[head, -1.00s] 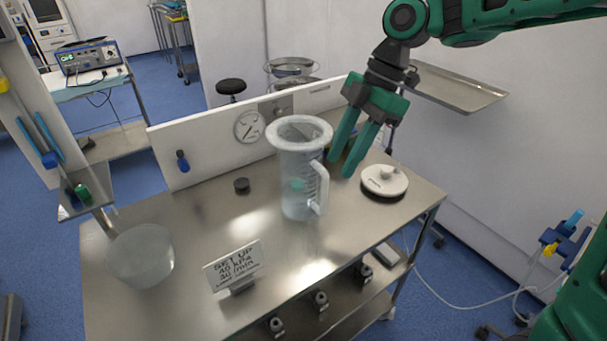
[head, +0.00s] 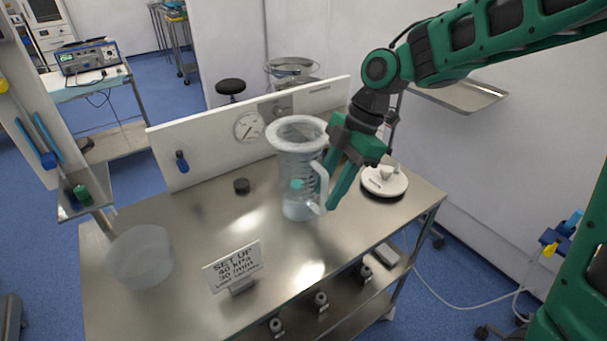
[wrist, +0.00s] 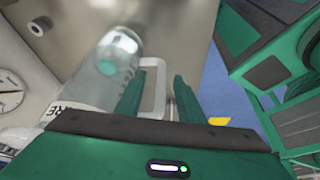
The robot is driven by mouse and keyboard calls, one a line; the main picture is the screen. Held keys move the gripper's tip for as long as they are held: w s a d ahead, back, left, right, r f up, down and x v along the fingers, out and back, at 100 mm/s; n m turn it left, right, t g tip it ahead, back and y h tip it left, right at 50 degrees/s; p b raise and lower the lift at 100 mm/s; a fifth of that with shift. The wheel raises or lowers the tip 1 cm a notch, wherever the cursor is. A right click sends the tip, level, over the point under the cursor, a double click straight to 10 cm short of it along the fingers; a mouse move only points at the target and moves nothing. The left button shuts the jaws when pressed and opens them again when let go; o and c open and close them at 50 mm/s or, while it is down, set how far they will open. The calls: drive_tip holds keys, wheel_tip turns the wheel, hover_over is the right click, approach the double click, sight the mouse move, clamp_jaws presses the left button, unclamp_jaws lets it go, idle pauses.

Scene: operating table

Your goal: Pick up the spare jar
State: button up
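The spare jar (head: 297,172) is a tall clear measuring jar with a frosted rim and a side handle (head: 323,185). It stands upright on the steel table, with a small teal spot on its wall. My gripper (head: 331,190) reaches down at the jar's right side, by the handle. In the wrist view the jar (wrist: 108,75) lies left of my fingers (wrist: 157,80), and the pale handle (wrist: 152,92) shows between them. The fingers are apart, with a gap visible beside the handle. One finger is partly hidden behind the jar in the head view.
A white round lid (head: 384,181) lies right of the jar. A translucent bowl (head: 140,257) and a setup sign (head: 233,267) stand on the table's left and front. A small black knob (head: 241,186) lies near the back panel (head: 210,150) with its gauge. The table's middle is clear.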

clamp_jaws()
drive_tip(key=shift+r, duration=0.15)
